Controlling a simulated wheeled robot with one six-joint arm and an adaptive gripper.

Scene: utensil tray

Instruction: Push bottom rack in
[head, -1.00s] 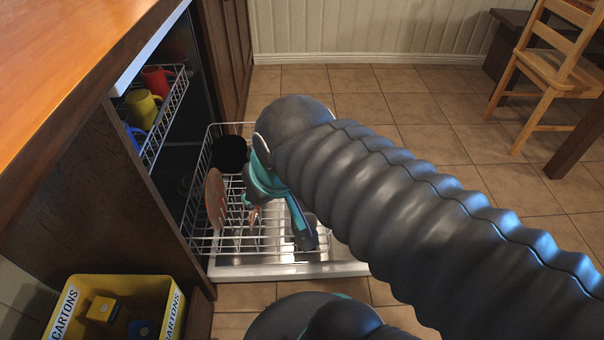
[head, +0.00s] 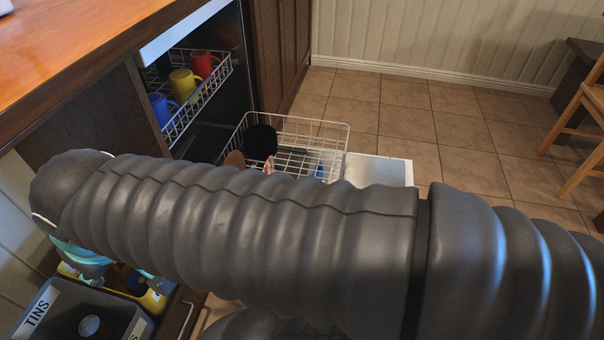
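The bottom rack (head: 322,122) is a white wire basket. It stands pulled out of the dishwasher over the open door (head: 388,171), whose white end shows beyond the rack. A black round item (head: 261,141) and a reddish-brown plate edge (head: 234,159) are in it. My arm crosses in front and hides the rack's near side. My gripper (head: 140,279) is at the lower left, well away from the rack, above the bins. Its fingers are mostly hidden, so I cannot tell whether it is open or shut.
The upper rack (head: 200,103) inside the dishwasher holds a red mug (head: 203,64), a yellow mug (head: 185,85) and a blue mug (head: 161,109). A grey TINS bin (head: 60,314) and a yellow bin (head: 153,302) stand lower left. A wooden chair (head: 575,135) is at right. Tiled floor beyond the door is clear.

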